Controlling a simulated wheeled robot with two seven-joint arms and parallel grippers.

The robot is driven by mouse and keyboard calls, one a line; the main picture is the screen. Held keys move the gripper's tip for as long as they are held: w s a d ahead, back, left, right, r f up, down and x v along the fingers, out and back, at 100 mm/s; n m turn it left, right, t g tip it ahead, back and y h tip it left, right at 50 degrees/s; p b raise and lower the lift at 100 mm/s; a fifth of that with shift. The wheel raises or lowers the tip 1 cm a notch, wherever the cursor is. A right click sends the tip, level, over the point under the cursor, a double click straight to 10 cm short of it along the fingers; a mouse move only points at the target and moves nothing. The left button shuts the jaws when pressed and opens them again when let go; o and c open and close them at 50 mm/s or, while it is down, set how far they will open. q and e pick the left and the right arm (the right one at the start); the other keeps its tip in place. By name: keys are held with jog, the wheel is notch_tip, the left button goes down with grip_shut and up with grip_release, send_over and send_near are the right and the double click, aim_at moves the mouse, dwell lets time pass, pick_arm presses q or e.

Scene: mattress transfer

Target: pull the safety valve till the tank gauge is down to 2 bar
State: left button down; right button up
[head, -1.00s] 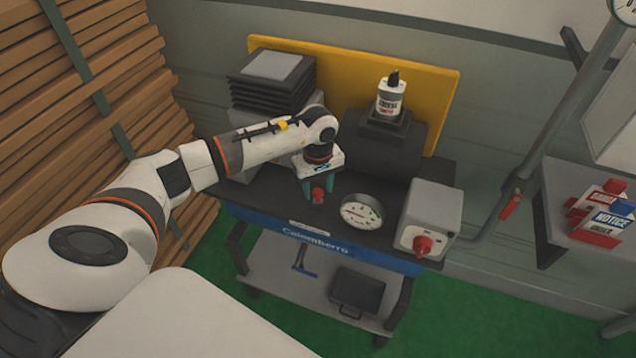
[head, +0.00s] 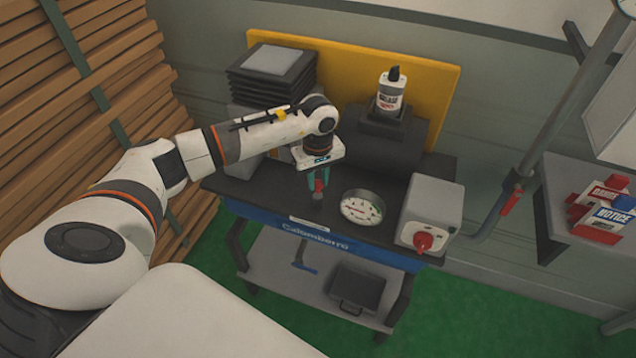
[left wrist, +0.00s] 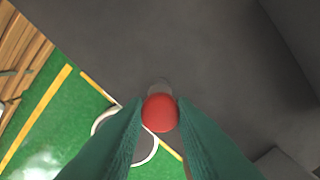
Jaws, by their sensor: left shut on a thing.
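The safety valve's red knob (head: 318,185) is at the front of the cart top, left of the gauge. My left gripper (head: 318,183) comes down from above with its teal fingers shut on the knob. A short grey stem shows below it. In the left wrist view the red knob (left wrist: 160,113) sits between the fingertips, with the stem end just beyond. The round white tank gauge (head: 362,207) faces up; its needle reading is too small to tell. My right gripper is not in view.
A grey box with a red knob (head: 431,213) stands right of the gauge. A labelled bottle (head: 390,92) and stacked black trays (head: 272,75) stand behind. A pipe with a red handle (head: 511,202) and a shelf with signs (head: 572,205) are at right.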

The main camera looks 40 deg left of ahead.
aim_at(318, 182)
pick_arm(q)
jog(key=c, duration=1.2)
grip_release()
jog(key=shift+r, duration=0.1)
jog(key=shift+r, duration=0.35)
notch_tip(318, 182, up, 11)
jog(key=b, duration=0.3)
jog(key=shift+r, duration=0.15)
